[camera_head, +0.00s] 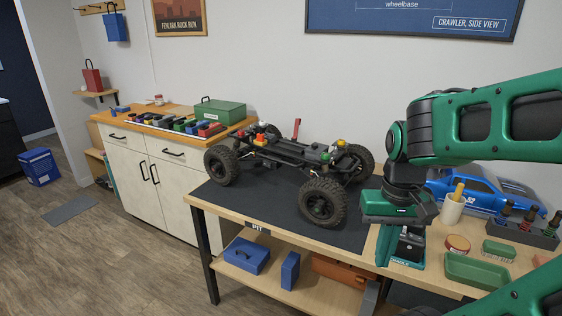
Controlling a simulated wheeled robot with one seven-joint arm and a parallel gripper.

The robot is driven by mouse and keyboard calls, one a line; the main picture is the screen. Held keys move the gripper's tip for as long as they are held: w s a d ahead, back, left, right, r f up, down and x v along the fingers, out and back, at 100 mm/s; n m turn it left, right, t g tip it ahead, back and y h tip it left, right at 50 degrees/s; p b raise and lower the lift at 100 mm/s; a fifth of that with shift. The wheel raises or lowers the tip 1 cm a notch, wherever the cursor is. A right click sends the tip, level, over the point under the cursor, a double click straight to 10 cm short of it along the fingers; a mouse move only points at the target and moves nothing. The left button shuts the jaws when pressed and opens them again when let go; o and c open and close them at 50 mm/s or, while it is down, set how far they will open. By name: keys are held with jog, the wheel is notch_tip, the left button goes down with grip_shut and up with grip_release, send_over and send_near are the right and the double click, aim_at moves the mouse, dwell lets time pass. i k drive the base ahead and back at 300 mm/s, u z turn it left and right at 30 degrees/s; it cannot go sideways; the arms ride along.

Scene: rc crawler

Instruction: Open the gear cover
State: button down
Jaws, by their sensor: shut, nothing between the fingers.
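The crawler chassis (290,153) stands on its black wheels on a dark mat, with its body shell off. A thin red upright part (297,128) sticks up from its middle. Orange, red, yellow and green parts show on its frame. I cannot tell which part is the gear cover at this size. My gripper (386,262) points down to the right of the chassis, apart from it, near the right front wheel. It is shut and holds nothing. My arm hides part of the bench behind it.
A black device (411,246) is close by the gripper. A cup (452,208), blue car body (480,189), small tins, green tray (477,271) and dark rack (522,231) crowd the bench's right side. The dark mat (245,203) is clear at its front left.

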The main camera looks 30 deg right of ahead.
aim_at(315, 149)
jog(key=u, duration=0.1)
jog(key=k, duration=0.35)
jog(key=z, duration=0.4)
jog(key=i, duration=0.95)
jog(key=z, duration=0.35)
